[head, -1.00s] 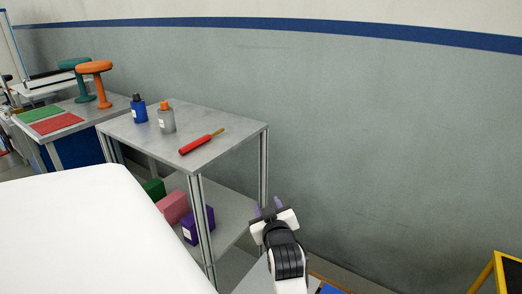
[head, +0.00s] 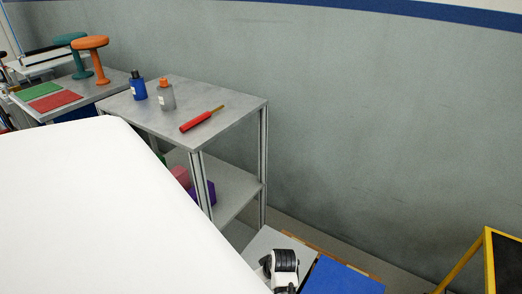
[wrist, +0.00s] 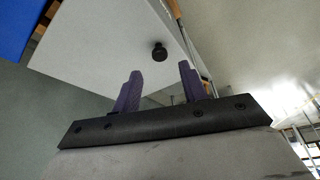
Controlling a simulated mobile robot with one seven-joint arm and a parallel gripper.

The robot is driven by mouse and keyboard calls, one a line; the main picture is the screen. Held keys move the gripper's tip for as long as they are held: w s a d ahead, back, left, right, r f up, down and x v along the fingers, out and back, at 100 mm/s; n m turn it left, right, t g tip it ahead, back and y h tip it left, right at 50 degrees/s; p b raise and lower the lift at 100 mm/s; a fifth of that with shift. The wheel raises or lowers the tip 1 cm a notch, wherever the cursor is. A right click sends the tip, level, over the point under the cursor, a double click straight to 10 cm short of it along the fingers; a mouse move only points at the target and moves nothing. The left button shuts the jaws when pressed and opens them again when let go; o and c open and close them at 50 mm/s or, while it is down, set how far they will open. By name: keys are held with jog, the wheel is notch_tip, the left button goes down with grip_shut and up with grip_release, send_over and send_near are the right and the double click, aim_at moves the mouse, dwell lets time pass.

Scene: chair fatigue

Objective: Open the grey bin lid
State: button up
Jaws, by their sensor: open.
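The grey bin lid (head: 266,241) shows at the bottom of the head view, partly covered by my arm. In the wrist view the lid (wrist: 95,50) is a pale flat panel with a round black knob (wrist: 159,52). My gripper (wrist: 160,68) is open, its two purple fingers apart and nothing held between them. The knob appears in line with the gap, just beyond the fingertips; I cannot tell the exact distance. In the head view the fingers are hidden or cut off below my wrist.
A blue lid (head: 340,278) lies right of the grey one. A grey shelf table (head: 225,115) stands behind, with bottles and a red-handled tool (head: 200,119). A yellow-framed stand (head: 488,262) is at the right. A wall closes the back.

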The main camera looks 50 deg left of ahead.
jog(key=x, duration=0.6)
jog(key=shift+a+f, duration=0.1)
jog(key=shift+a, duration=0.05)
jog(key=shift+c, duration=0.2)
grip_shut()
